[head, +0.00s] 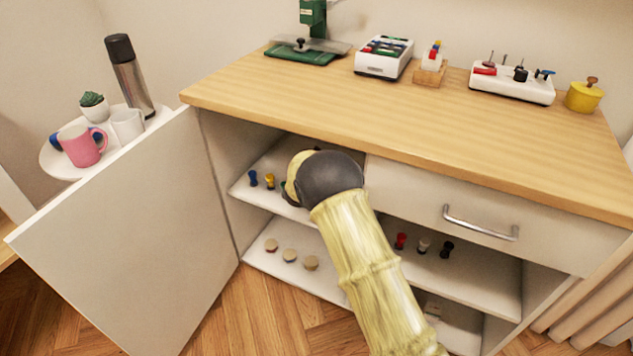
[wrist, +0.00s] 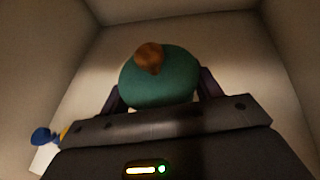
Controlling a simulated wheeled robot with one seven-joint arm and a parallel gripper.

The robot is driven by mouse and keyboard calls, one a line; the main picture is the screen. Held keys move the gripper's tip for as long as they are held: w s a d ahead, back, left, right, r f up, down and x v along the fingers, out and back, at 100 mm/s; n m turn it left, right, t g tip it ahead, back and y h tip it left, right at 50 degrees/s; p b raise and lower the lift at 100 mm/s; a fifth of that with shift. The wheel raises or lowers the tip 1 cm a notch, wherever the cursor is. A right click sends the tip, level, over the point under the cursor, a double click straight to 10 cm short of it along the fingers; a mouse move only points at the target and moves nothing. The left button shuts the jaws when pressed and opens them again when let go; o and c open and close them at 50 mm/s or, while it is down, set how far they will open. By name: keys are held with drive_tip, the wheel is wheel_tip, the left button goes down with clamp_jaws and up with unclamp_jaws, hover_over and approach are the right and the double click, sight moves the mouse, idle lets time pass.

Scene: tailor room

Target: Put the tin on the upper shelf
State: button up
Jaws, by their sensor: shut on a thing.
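The tin (wrist: 158,88) is green with a round brown knob on its lid, seen in the wrist view. My gripper (wrist: 160,92) is shut on it, one finger on each side. In the head view my arm reaches into the open cabinet, and its dark joint hides the gripper and nearly all of the tin. The upper shelf (head: 262,202) is white and holds small spools. I cannot tell whether the tin touches the shelf.
A blue spool (head: 253,178) and a yellow spool (head: 269,181) stand left of my arm on the upper shelf. The lower shelf (head: 290,275) holds several round wooden items. The cabinet door (head: 120,230) stands open at left. A closed drawer (head: 490,215) is at right.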

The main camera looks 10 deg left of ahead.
wheel_tip(320, 180, down, 4)
drive_tip(key=shift+f+b, duration=0.25)
drive_tip(key=shift+b, duration=0.75)
drive_tip(key=shift+f, duration=0.25)
drive_tip(key=shift+w+r, duration=0.1)
